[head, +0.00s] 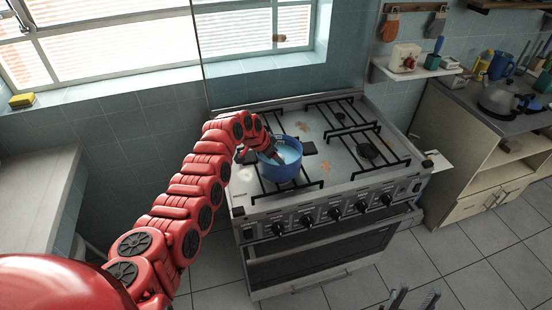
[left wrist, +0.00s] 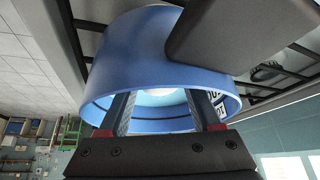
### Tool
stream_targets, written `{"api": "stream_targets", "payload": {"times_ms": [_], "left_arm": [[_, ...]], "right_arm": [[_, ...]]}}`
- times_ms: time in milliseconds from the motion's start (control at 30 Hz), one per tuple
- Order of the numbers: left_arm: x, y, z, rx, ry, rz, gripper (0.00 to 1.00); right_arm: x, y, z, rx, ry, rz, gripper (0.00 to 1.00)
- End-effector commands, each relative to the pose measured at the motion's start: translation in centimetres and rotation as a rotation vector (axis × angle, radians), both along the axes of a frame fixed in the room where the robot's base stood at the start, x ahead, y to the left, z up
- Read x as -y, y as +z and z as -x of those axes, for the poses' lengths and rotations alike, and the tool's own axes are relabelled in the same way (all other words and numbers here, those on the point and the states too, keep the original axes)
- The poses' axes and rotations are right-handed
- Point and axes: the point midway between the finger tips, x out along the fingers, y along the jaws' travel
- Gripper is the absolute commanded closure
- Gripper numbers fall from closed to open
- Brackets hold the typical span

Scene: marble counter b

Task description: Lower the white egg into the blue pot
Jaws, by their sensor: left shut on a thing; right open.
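The blue pot (head: 281,172) stands upright on a left burner of the stove, with dark handles at its sides. My left gripper (head: 272,153) reaches over its rim from the left. In the left wrist view the gripper's fingers (left wrist: 160,98) extend into the mouth of the pot (left wrist: 130,45). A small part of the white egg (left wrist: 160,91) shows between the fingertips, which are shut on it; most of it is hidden. Whether it touches the pot's bottom cannot be told. My right gripper (head: 413,297) is open and empty at the lower edge of the head view, away from the stove.
The stove (head: 340,182) has several free burners with black grates to the right of the pot. A counter (head: 30,190) lies at left. A kettle (head: 497,98) and other kitchenware crowd the right counter. Open floor lies in front.

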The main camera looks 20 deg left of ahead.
Motion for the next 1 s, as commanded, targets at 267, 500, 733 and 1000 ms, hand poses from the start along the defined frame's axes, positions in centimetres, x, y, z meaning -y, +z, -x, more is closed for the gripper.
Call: {"api": "stream_targets", "payload": {"times_ms": [267, 500, 733, 1000], "left_arm": [[0.0, -0.5, 0.0, 0.0, 0.0, 0.0, 0.56], [0.0, -0.8, 0.0, 0.0, 0.0, 0.0, 0.56], [0.0, -1.1, 0.0, 0.0, 0.0, 0.0, 0.56], [0.0, -1.0, 0.0, 0.0, 0.0, 0.0, 0.17]], "right_arm": [[0.0, -0.4, 0.0, 0.0, 0.0, 0.0, 0.5], [0.0, -0.7, 0.0, 0.0, 0.0, 0.0, 0.5], [0.0, -0.8, 0.0, 0.0, 0.0, 0.0, 0.5], [0.0, -0.8, 0.0, 0.0, 0.0, 0.0, 0.5]]}}
